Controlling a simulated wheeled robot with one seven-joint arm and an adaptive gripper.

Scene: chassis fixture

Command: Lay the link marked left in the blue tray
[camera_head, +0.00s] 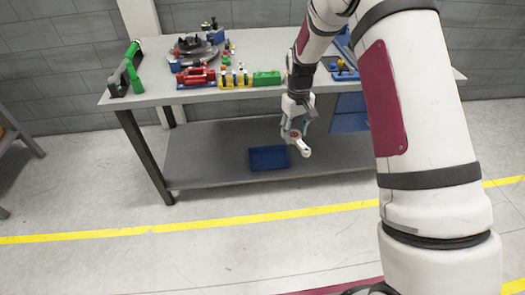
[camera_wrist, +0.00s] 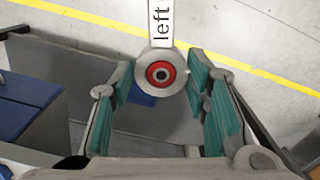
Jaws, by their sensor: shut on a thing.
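My gripper (camera_head: 293,130) hangs in front of the workbench, above the lower shelf. It is shut on a link marked left (camera_head: 303,147), a pale bar with rounded ends. In the wrist view the link (camera_wrist: 161,30) shows its black "left" lettering and a red-ringed round end between the green pads of my gripper (camera_wrist: 165,98). The link's far end runs out of the wrist picture at the top. The blue tray (camera_head: 269,158) sits on the lower shelf, a little left of and below the gripper.
The workbench top (camera_head: 255,43) carries a red vise-like block (camera_head: 196,76), a green block (camera_head: 267,78), a round fixture (camera_head: 194,50) and a green-handled frame (camera_head: 131,72). A blue box (camera_head: 349,112) hangs under the top, right of the gripper. The lower shelf (camera_head: 215,150) is clear left of the tray.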

